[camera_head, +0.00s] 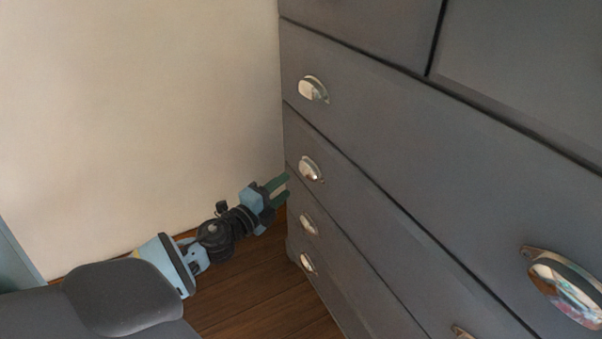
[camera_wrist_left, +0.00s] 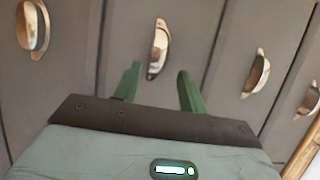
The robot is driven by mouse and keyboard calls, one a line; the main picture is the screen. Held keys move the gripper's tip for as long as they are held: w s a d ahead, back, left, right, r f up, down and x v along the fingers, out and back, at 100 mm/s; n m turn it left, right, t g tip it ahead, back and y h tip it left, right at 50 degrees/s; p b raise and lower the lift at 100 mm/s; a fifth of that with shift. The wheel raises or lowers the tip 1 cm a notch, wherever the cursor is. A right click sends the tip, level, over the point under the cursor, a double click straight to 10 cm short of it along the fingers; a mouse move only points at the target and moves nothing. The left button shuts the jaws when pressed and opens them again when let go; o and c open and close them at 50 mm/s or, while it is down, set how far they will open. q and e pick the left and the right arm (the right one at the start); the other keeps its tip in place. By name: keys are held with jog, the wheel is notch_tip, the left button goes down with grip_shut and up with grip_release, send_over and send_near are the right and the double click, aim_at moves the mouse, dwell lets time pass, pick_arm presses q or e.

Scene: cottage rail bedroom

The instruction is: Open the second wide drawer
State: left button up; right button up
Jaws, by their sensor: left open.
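A dark grey dresser (camera_head: 450,125) fills the right of the head view, its wide drawers stacked below the upper small ones. The second wide drawer (camera_head: 375,215) looks shut, with a shiny cup handle (camera_head: 311,168) near its left end. My left gripper (camera_head: 281,188) is low by the dresser's left edge, near that handle. In the left wrist view its two green fingers (camera_wrist_left: 158,82) are open and empty. The second handle in the row (camera_wrist_left: 158,50) lies ahead between the fingertips, apparently not touched. My right gripper is out of view.
The first wide drawer's left handle (camera_head: 313,90) is above, and two lower handles (camera_head: 308,222) (camera_head: 307,264) are below. A plain cream wall (camera_head: 130,110) is on the left. Bare wooden floor (camera_head: 265,295) lies beneath my arm.

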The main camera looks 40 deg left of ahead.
aim_at(303, 172)
pick_arm(q)
jog(key=shift+w, duration=3.8)
jog(key=shift+c, duration=0.4)
jog(key=shift+f, duration=0.15)
grip_shut()
